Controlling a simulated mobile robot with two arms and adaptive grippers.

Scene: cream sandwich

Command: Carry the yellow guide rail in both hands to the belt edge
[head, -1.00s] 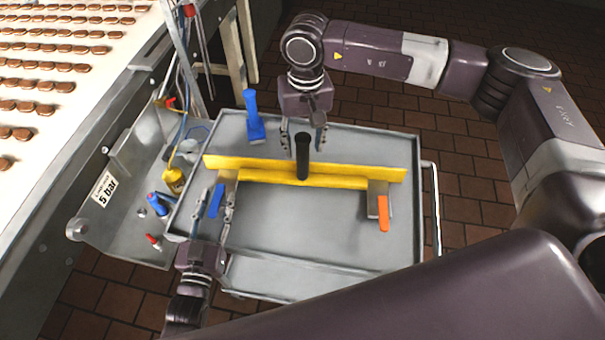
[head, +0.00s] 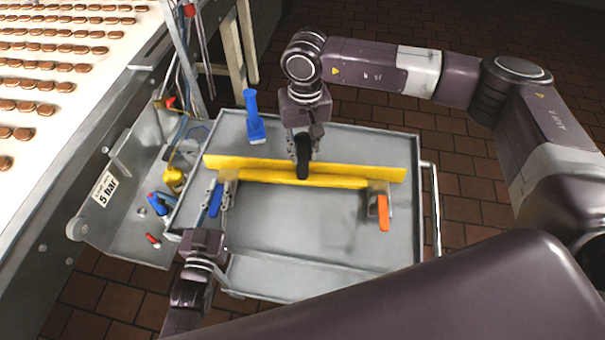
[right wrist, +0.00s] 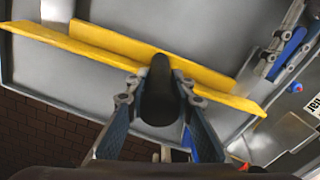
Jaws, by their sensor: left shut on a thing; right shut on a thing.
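The yellow guide rail (head: 345,174) lies across the grey cart and also shows in the right wrist view (right wrist: 95,40). The belt (head: 60,75) with rows of brown biscuits is at the upper left.
A blue-handled scraper (head: 255,118) lies on the cart (head: 330,250) behind the rail. Posts and hoses stand between cart and belt.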

